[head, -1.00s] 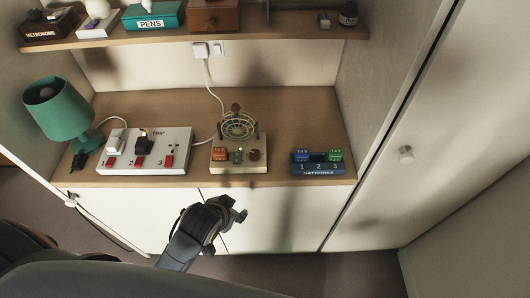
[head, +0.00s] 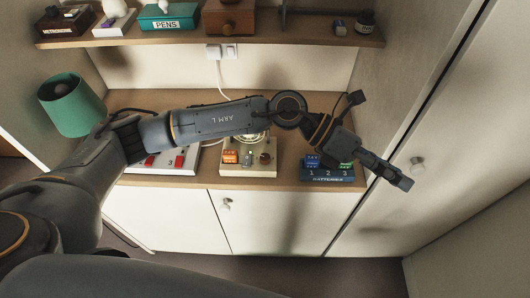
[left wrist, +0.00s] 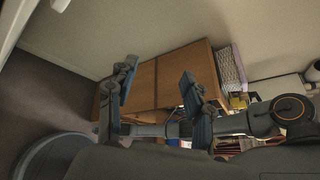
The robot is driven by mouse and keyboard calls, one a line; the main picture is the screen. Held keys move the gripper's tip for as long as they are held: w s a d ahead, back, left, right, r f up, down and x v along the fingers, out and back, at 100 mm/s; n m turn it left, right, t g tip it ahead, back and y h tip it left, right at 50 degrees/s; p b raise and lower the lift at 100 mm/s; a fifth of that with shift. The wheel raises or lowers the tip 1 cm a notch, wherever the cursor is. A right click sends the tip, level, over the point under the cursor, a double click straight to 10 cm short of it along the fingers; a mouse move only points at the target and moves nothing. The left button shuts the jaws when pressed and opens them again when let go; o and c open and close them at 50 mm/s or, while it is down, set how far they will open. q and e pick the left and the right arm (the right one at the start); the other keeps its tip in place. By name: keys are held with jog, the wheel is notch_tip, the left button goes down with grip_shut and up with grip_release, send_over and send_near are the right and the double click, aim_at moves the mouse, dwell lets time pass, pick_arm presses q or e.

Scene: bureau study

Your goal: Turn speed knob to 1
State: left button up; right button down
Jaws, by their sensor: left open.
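The fan unit (head: 247,170) stands on the desk in the head view, a beige base with an orange display block and a dark reddish knob (head: 265,158) at its right. My left arm crosses in front and hides most of the fan cage. My left gripper (head: 402,181) reaches past the desk's right end, near the white cabinet door, well right of the knob and touching nothing I can see. In the left wrist view its two fingers (left wrist: 158,100) are spread with nothing between them. My right gripper is not in view.
The blue battery holder (head: 330,174) sits at the desk's right end, below my left wrist. A power strip (head: 165,160) and green lamp (head: 70,105) are at left, partly behind my arm. A shelf (head: 290,43) runs above; a cabinet door (head: 450,150) bounds the right.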

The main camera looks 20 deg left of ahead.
pick_arm(q)
jog(key=w+a+f+m+y, duration=0.2)
jog(key=a+f+y, duration=0.2)
jog(key=a+f, duration=0.1)
jog(key=m+t+y, duration=0.2)
jog(key=t+y, duration=0.1)
jog(key=y, duration=0.8)
send_near(265, 157)
notch_tip(265, 157, down, 7)
jog(key=p, duration=0.5)
jog(key=shift+w+a, duration=0.1)
jog(key=shift+a, duration=0.05)
jog(key=shift+f, duration=0.85)
grip_shut()
